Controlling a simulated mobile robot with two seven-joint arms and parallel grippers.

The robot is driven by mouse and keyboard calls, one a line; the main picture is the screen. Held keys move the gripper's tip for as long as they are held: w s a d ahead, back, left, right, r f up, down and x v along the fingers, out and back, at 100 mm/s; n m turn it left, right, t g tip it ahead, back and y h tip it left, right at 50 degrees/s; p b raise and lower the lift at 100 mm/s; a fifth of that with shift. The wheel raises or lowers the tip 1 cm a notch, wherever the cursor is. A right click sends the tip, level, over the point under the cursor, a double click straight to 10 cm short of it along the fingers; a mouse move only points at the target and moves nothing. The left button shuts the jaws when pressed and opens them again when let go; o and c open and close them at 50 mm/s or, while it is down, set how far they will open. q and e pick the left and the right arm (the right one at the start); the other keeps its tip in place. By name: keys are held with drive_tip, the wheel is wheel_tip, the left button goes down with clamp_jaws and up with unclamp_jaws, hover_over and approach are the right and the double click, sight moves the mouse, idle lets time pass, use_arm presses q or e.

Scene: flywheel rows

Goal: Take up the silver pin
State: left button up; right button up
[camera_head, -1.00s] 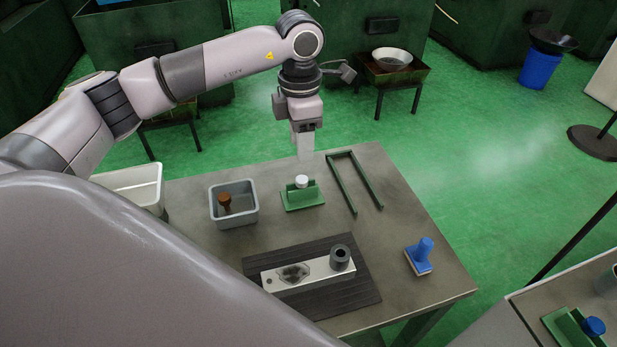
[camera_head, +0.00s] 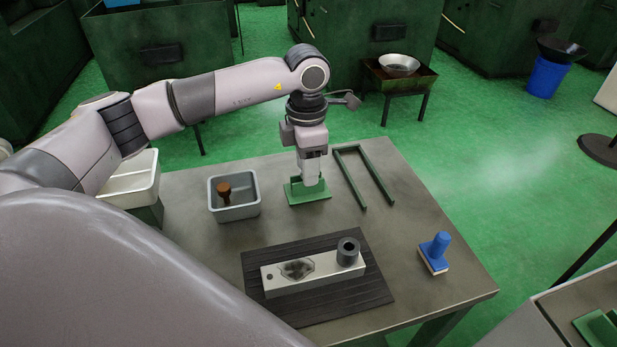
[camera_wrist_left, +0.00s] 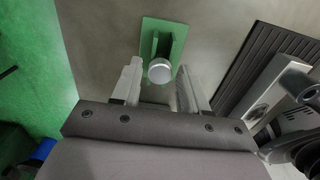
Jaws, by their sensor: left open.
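The silver pin (camera_wrist_left: 160,71) shows in the left wrist view as a round pale metal top, standing at the green holder (camera_wrist_left: 178,27). In the head view the green holder (camera_head: 308,195) stands near the back of the table, and my gripper hides the pin. My left gripper (camera_head: 311,180) points down over the holder. In the left wrist view its two fingers (camera_wrist_left: 160,88) are open, one on each side of the pin's top, with visible gaps. My right gripper is not in view.
A grey bin (camera_head: 234,213) with a brown piece (camera_head: 224,192) stands left of the holder. A green U-shaped frame (camera_head: 376,182) lies to its right. A metal block (camera_head: 285,276) with a dark ring (camera_head: 348,252) lies on a black mat (camera_head: 375,291). A blue-handled stamp (camera_head: 436,250) stands at right.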

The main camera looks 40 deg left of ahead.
use_arm(q)
clamp_jaws()
drive_tip(key=shift+r+p, duration=2.1)
drive_tip(key=shift+r, duration=0.9)
